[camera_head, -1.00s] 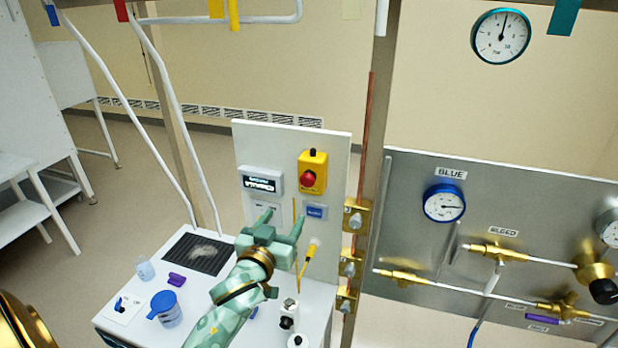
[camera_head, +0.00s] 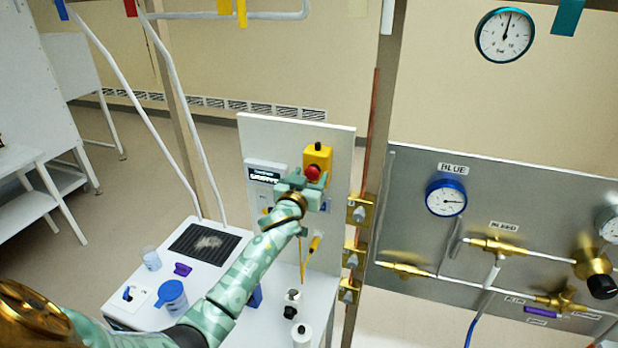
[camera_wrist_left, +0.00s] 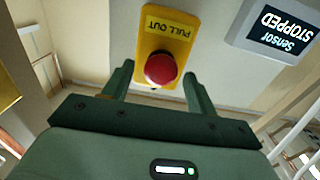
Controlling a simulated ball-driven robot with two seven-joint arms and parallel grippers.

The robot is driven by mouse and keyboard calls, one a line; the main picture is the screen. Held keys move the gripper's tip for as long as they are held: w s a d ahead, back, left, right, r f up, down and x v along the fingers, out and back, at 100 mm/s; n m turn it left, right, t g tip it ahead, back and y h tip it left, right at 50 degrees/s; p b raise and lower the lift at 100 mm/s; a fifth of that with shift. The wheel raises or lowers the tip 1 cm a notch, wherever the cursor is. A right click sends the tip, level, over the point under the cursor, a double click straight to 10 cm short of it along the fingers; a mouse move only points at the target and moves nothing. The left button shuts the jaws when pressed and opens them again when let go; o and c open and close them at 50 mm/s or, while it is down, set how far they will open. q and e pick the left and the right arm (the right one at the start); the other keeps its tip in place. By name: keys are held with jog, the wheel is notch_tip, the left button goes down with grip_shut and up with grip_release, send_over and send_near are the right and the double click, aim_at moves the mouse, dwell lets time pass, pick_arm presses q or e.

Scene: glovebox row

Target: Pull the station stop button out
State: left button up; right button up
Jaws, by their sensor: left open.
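The station stop button is a red mushroom button (camera_head: 313,172) on a yellow box (camera_head: 318,155) fixed to the upright white panel. In the left wrist view the red button (camera_wrist_left: 161,70) sits below a label reading "PULL OUT" on the yellow box (camera_wrist_left: 168,29). My left gripper (camera_head: 306,176) is in front of the box. In the left wrist view its open fingers (camera_wrist_left: 156,82) stand one on each side of the button, with a gap showing on both sides. Whether the fingertips reach past the button's head is hard to tell. My right gripper is not in view.
A display (camera_wrist_left: 279,29) beside the box reads "Sensor STOPPED". The white bench (camera_head: 215,277) below holds a blue-lidded jug (camera_head: 172,296), a beaker (camera_head: 151,259) and a dark grille (camera_head: 205,242). A post with brass fittings (camera_head: 358,210) stands right of the panel.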

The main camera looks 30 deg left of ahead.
pick_arm(q)
grip_shut()
jog(key=shift+p+v, duration=0.7)
jog(key=shift+v, duration=0.15)
grip_release()
jog(key=shift+s, duration=0.2)
jog(key=shift+s+d, duration=0.1)
jog(key=shift+s, duration=0.05)
jog(key=b+v, duration=0.2)
jog(key=v, duration=1.4)
